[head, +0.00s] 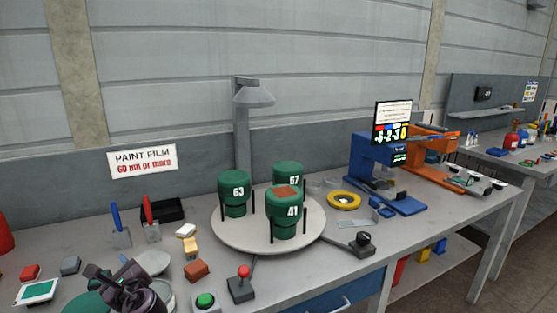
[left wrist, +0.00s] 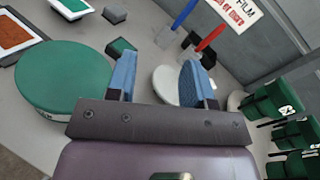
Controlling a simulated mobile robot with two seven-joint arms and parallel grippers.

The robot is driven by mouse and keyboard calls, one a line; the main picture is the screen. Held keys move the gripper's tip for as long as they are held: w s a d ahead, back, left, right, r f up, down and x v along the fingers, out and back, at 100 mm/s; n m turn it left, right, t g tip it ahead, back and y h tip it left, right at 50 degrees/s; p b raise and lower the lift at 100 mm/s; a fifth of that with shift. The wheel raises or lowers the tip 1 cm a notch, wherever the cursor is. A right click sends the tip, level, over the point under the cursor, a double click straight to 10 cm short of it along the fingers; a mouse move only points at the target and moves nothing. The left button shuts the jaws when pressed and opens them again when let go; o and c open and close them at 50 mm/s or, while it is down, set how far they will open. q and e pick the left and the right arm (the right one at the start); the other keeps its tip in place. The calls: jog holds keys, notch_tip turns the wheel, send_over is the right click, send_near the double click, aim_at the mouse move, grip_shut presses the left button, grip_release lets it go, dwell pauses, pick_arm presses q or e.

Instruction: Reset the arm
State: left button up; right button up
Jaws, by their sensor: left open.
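My left gripper (head: 124,282) is at the lower left of the head view, low over the bench. In the left wrist view its two blue-padded fingers (left wrist: 158,75) are spread apart with nothing held between them. A large green cylinder (left wrist: 62,75) stands beside the left finger in that view; in the head view only part of it (head: 84,303) shows behind the gripper. A pale round disc (left wrist: 165,84) shows past the fingers. My right gripper is in neither view.
A round turntable (head: 232,242) holds green cylinders marked 63 (head: 234,190), 57 (head: 289,172) and 41 (head: 283,212). Near the gripper are a red-knobbed joystick (head: 241,285), a green button (head: 205,300) and a brown block (head: 196,270). A blue machine (head: 372,155) stands farther right.

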pick_arm(q)
jog(key=d+n+t+h, duration=0.1)
jog(key=d+h, duration=0.1)
jog(key=w+d+f+n+t+h, duration=0.1)
jog(key=d+n+h, duration=0.1)
jog(key=w+d+n+t+h, duration=0.1)
jog(key=d+n+h, duration=0.1)
jog(key=shift+f, duration=0.4)
jog(key=s+d+f+n+h, duration=0.3)
jog(key=s+d+f+n+t+h, duration=0.1)
jog(key=s+d+f+n+h, duration=0.2)
jog(key=d+f+n, duration=0.1)
jog(key=shift+s+h, duration=0.2)
jog(key=shift+h, duration=0.2)
jog(key=s+f+n+g, duration=0.1)
jog(key=s+f+n, duration=0.1)
jog(key=s+f, duration=0.2)
jog(key=s+f+n+g, duration=0.1)
jog(key=s+f+n, duration=0.2)
jog(key=s, duration=0.7)
jog(key=s+d+f+n+g+h, duration=0.1)
jog(key=s+f+n, duration=0.2)
jog(key=s+f, duration=0.2)
jog(key=s, duration=0.3)
jog(key=shift+f, duration=0.25)
